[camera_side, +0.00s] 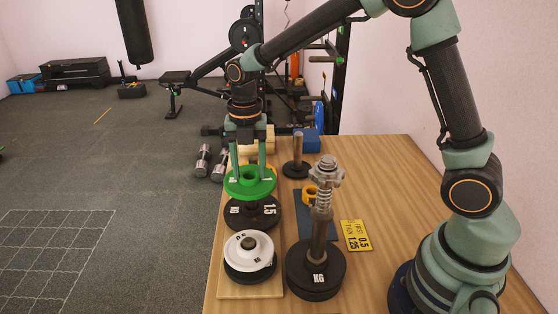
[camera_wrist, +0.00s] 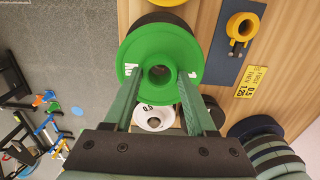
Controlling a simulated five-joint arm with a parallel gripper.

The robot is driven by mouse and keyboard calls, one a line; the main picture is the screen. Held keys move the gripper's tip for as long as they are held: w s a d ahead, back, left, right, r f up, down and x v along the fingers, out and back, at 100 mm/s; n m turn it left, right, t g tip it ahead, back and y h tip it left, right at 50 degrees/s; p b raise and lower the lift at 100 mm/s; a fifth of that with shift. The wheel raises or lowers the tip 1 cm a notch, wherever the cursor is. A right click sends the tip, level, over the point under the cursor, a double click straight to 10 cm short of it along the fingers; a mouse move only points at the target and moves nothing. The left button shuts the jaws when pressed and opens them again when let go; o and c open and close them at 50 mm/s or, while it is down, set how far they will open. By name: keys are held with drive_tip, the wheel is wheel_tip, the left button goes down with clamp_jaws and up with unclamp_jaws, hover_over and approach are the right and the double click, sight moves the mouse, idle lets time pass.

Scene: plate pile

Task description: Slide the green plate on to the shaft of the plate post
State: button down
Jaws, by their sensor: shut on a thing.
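The green plate (camera_side: 250,187) is held flat between the two fingertips of my gripper (camera_side: 249,174), over or on a black 1.5 plate (camera_side: 240,216); I cannot tell whether they touch. In the wrist view the green plate (camera_wrist: 134,50) lies between the fingers (camera_wrist: 158,78), its centre hole open. Two upright shafts show in the side view. A taller shaft (camera_side: 320,232) in front carries a spring and star-shaped collar above a black KG plate (camera_side: 316,274). I cannot tell which is the plate post.
A white plate (camera_side: 240,245) lies on a dark plate at the front of the wooden board (camera_side: 242,290). A yellow ring (camera_side: 310,191) lies on a blue mat (camera_side: 302,216), beside a yellow card (camera_side: 356,235). Something yellow shows partly behind the green plate. The back right table is clear.

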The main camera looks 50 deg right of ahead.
drive_tip(key=shift+w+r, duration=0.1)
drive_tip(key=shift+r, duration=1)
drive_tip(key=w+d+r+m, duration=0.2)
drive_tip(key=d+r, duration=0.3)
drive_tip(key=d, duration=0.6)
drive_tip(key=w+d+r+m, duration=0.2)
drive_tip(key=d+r+m, duration=0.2)
drive_tip(key=d, duration=0.8)
drive_tip(key=shift+w+d+r, duration=0.2)
drive_tip(key=shift+w+r, duration=0.2)
drive_tip(key=shift+r, duration=0.25)
drive_tip(key=shift+f, duration=3.5)
drive_tip(key=shift+f, duration=0.45)
